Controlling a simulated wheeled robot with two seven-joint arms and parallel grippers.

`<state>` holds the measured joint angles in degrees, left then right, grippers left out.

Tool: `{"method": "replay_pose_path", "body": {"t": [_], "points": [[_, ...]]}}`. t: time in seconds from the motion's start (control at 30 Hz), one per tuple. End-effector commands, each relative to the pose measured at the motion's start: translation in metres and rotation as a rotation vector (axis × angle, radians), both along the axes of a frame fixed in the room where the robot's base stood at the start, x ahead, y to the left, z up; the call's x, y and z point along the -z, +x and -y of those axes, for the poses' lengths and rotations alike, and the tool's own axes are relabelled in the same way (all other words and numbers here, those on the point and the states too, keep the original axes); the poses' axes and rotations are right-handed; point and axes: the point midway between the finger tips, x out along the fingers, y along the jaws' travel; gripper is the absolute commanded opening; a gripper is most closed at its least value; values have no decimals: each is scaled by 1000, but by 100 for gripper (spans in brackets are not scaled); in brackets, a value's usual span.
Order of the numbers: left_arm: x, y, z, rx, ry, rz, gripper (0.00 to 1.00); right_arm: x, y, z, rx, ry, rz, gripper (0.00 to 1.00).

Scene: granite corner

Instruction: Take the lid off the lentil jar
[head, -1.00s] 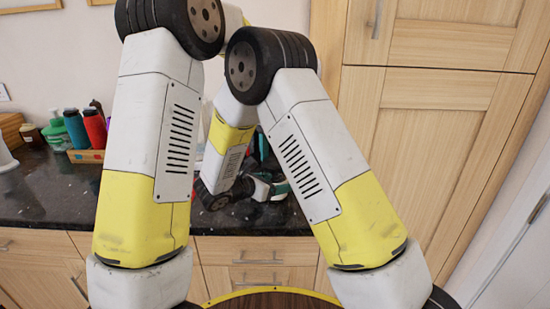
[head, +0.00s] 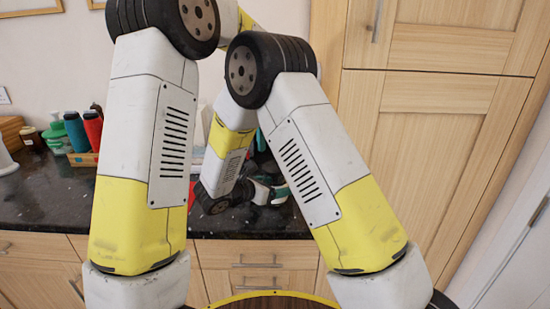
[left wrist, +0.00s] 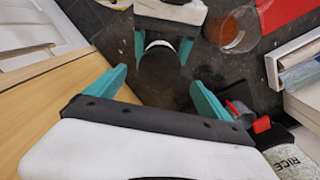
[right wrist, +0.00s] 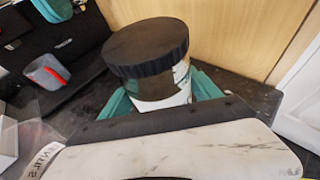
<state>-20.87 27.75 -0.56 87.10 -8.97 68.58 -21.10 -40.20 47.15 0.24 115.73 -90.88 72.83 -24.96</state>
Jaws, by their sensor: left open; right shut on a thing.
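The lentil jar (right wrist: 165,95) stands between my right gripper's teal fingers, with its ribbed dark lid (right wrist: 147,46) on. Its label faces partly away and I cannot read it. My right gripper (head: 272,190) is shut on the jar body, below the lid. In the left wrist view the lid (left wrist: 159,66) shows as a dark round shape in front of the right gripper. My left gripper (left wrist: 159,80) is open, its two teal fingers spread towards the lid with a gap on each side. In the head view the left gripper is mostly hidden behind my arms.
A glass bowl (left wrist: 233,32) lies beyond. Bottles (head: 76,133) stand at the counter's left. The tall wooden cupboard (head: 430,140) borders the counter on the right.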

Motion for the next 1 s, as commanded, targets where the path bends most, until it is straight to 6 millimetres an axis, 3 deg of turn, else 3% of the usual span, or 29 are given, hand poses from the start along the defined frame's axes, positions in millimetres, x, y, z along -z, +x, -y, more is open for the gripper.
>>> {"method": "replay_pose_path", "body": {"t": [0.17,0.73,0.87,1.0], "points": [[-3,-1,0,21,1,-5,88,0,0,0,0,-1,1,0],[-35,0,0,381,-1,-4,88,0,0,0,0,-1,1,0],[-28,0,-1,395,1,-4,88,0,0,0,0,-1,1,0],[-6,-1,-1,394,1,-5,88,0,0,0,0,-1,1,0]]}}
